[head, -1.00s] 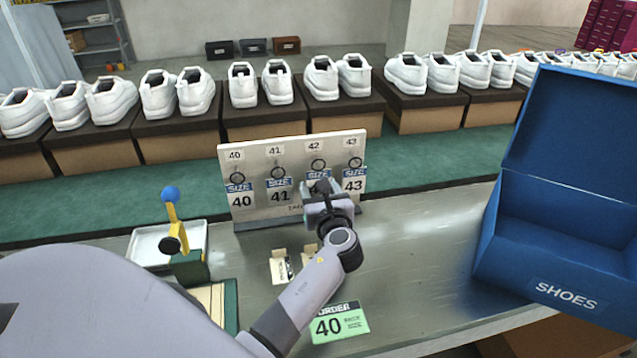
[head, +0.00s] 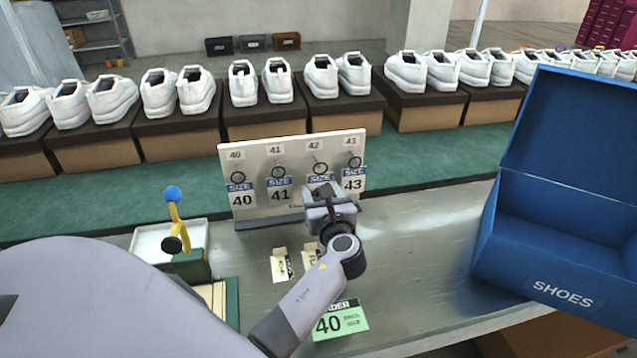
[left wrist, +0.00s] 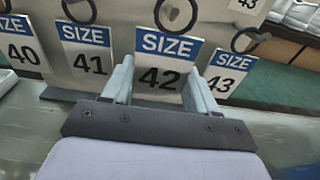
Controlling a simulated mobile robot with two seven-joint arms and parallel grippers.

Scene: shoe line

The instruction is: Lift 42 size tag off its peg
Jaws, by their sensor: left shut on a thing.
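The 42 size tag (left wrist: 163,47) is white with a blue SIZE band and hangs from a dark ring (left wrist: 176,14). In the left wrist view my left gripper (left wrist: 160,88) has one finger on each side of the tag's lower half, shut on it. In the head view the gripper (head: 325,190) is at the front of the tag board (head: 297,150) and hides most of the tag; its blue band (head: 319,179) shows above. The ring is near the board's 42 label; I cannot tell whether it is still on its peg. My right gripper is not in view.
Tags 40 (head: 241,199), 41 (head: 280,195) and 43 (head: 353,184) hang close beside. A green order card (head: 340,320) reading 40 and two small cards lie on the metal table. A blue shoe box (head: 565,245) stands open at right, a white tray (head: 148,245) at left.

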